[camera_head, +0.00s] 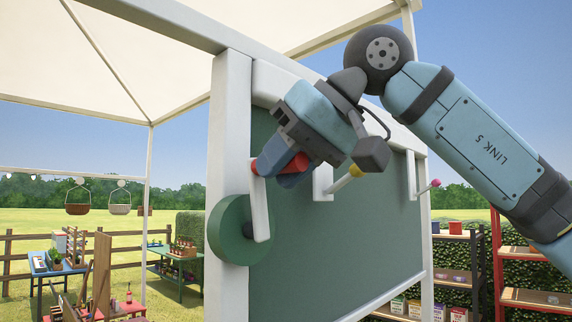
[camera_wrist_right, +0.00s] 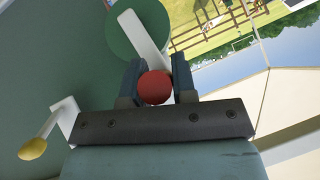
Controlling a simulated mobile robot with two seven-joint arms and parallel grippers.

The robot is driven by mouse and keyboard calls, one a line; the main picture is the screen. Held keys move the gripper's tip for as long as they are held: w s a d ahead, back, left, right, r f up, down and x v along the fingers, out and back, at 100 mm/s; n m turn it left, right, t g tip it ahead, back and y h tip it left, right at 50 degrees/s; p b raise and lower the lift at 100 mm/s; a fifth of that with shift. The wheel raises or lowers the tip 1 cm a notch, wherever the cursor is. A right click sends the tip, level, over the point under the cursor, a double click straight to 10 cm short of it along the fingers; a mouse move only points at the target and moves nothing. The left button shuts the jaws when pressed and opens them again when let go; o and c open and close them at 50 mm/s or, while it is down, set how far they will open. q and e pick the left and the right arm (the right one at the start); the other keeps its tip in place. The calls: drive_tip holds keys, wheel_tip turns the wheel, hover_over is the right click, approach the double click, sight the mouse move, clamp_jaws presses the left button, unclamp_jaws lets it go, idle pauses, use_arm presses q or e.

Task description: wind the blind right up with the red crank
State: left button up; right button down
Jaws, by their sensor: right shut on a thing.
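The red crank knob (camera_head: 296,163) sits at the upper end of a white crank arm (camera_head: 260,212), which stands upright from a green round hub (camera_head: 230,232) on the white post. My right gripper (camera_head: 280,168) is shut on the red knob, which shows between its two fingers in the right wrist view (camera_wrist_right: 155,88). The green blind (camera_head: 345,240) hangs down in the white frame, covering most of the opening. My left gripper is not in view.
Shelves (camera_head: 455,270) stand at the right. Tables (camera_head: 60,275) and hanging baskets (camera_head: 78,205) are at the left.

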drive_tip(key=c, duration=1.1)
unclamp_jaws()
drive_tip(key=shift+o, duration=0.9)
drive_tip(key=shift+s+a, duration=0.15)
drive_tip(key=shift+a, duration=0.05)
drive_tip(key=shift+d+r, duration=0.1)
drive_tip(key=shift+d+r, duration=0.15)
drive_tip(key=shift+d, duration=0.1)
drive_tip(key=b+v, duration=0.2)
drive_tip(key=v, duration=1.1)
drive_tip(key=shift+s, duration=0.1)
